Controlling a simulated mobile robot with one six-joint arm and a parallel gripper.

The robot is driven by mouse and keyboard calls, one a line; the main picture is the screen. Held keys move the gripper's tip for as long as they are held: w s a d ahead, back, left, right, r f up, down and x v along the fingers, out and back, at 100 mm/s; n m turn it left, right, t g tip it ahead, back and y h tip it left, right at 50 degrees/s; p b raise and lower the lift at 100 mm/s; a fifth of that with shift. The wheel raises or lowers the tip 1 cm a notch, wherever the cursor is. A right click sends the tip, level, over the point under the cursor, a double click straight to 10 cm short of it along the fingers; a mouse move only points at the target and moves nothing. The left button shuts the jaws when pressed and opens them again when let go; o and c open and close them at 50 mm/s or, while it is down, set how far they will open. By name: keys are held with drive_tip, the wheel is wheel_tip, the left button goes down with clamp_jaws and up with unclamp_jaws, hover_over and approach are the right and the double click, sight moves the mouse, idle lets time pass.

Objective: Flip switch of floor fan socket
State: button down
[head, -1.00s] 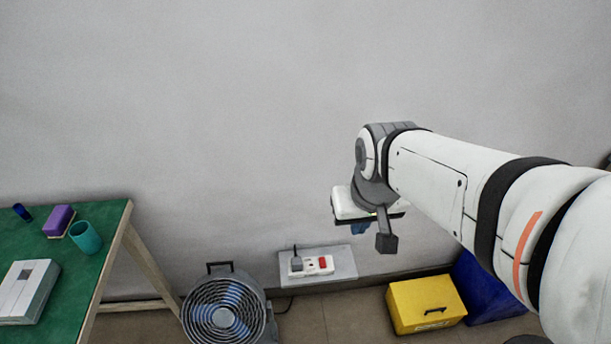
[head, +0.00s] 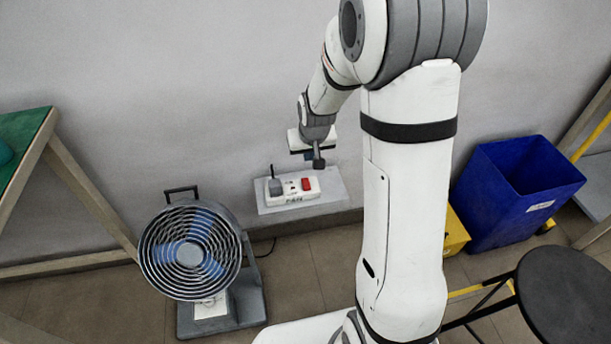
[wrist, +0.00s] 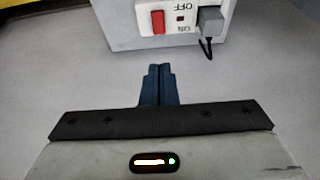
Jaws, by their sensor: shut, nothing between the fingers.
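The fan socket (head: 292,197) is a white block on a grey ledge against the wall. Its red switch (head: 306,184) is on the right and a dark plug (head: 275,187) is in its left end. In the wrist view the red switch (wrist: 157,22) and grey plug (wrist: 211,20) show at the top, with upside-down "OFF" lettering between them. My gripper (wrist: 158,72) has its blue fingers shut together and empty, apart from the socket and pointing toward the switch side. Which way the switch is tipped is unclear.
The floor fan (head: 192,250) stands on the floor left of the socket. A green-topped table (head: 22,135) is at far left. A blue bin (head: 515,195), a partly hidden yellow box (head: 455,232) and a dark round stool (head: 565,295) are right of my arm.

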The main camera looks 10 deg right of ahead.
sight(305, 180)
drive_tip(key=b+x, duration=0.1)
drive_tip(key=x, duration=0.3)
drive_tip(key=b+x, duration=0.2)
drive_tip(key=x, duration=0.3)
drive_tip(key=b+x, duration=0.2)
drive_tip(key=x, duration=0.2)
drive_tip(key=shift+s+f, duration=0.25)
drive_tip(key=shift+f, duration=0.25)
